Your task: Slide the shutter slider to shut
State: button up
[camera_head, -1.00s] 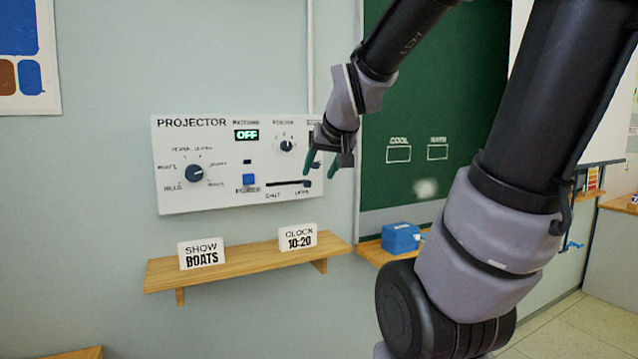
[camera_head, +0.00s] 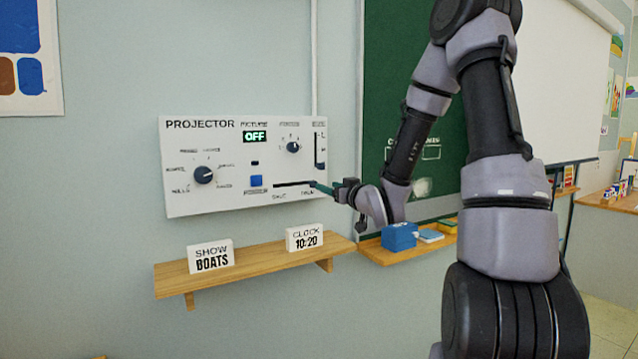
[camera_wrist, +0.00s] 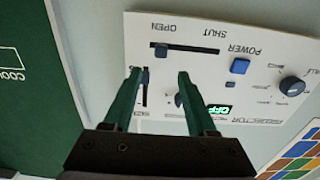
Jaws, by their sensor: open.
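The shutter slider is a dark knob (camera_wrist: 160,51) in a horizontal slot low on the white projector panel (camera_head: 225,195). In the upside-down wrist view the knob stands near the slot end marked OPEN, away from the SHUT end. In the head view the slot (camera_head: 290,184) shows, with its right end close to my fingers. My gripper (camera_wrist: 159,77) is open and empty, its two green fingers spread wide and pointing at the panel. In the wrist view the knob appears between and just beyond the fingertips. I cannot tell whether they touch it. The gripper (camera_head: 322,187) is side-on in the head view.
The panel also has a blue power button (camera_head: 256,181), dials (camera_head: 204,174) and a vertical slider (camera_head: 320,165). A wooden shelf (camera_head: 230,268) with two sign cards is below. A blue box (camera_head: 399,236) stands on the ledge under the green board (camera_head: 376,120).

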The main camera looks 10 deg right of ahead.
aim_at(315, 182)
jog(key=x, duration=1)
grip_shut()
dwell(1.2)
